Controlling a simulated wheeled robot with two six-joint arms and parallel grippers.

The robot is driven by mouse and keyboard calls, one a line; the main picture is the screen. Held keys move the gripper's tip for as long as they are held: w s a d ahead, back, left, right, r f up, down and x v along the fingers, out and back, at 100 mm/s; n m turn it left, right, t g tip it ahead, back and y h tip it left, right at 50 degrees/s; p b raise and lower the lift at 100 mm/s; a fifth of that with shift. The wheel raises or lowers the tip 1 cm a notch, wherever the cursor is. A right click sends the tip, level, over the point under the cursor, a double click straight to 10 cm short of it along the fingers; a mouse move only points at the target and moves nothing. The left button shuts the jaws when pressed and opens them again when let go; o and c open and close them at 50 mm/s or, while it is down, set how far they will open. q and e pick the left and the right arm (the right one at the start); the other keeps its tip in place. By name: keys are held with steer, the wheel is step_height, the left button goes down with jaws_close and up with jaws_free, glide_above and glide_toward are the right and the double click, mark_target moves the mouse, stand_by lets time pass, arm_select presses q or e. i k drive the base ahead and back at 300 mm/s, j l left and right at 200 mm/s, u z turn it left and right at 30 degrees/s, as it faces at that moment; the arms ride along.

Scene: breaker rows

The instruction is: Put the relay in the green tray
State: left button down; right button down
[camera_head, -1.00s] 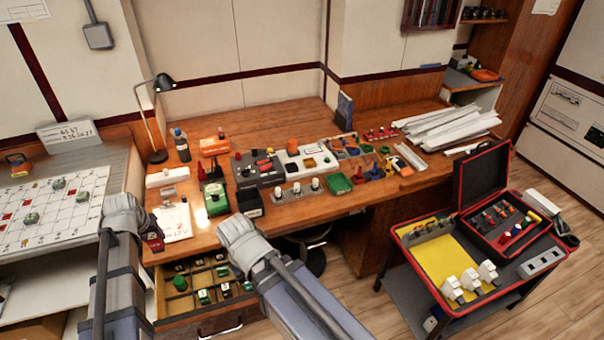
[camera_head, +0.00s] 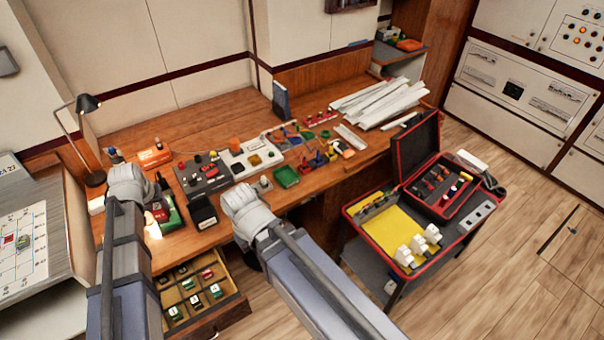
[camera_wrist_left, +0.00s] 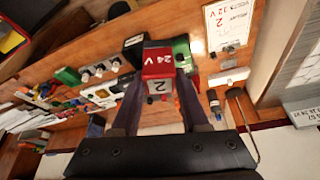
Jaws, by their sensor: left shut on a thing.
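My left gripper (camera_wrist_left: 157,92) is shut on the relay (camera_wrist_left: 157,62), a red block marked "24 V" and "2", seen between the two fingers in the left wrist view. In the head view my left gripper (camera_head: 128,175) is over the left part of the desk; its fingertips and the relay cannot be made out clearly there.
A grey device (camera_head: 205,173) and a white panel (camera_head: 252,156) lie between my left gripper and the green tray. A black open box (camera_head: 203,211) stands near the front edge. An open drawer (camera_head: 205,283) juts out below. A red-rimmed case (camera_head: 400,235) stands at right.

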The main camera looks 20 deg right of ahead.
mark_target(286, 179)
steer(key=i+z, duration=0.2)
steer(key=z, duration=0.3)
steer(key=i+j+z, duration=0.1)
steer(key=z, duration=0.4)
steer(key=i+j+z, duration=0.15)
steer(key=z, duration=0.35)
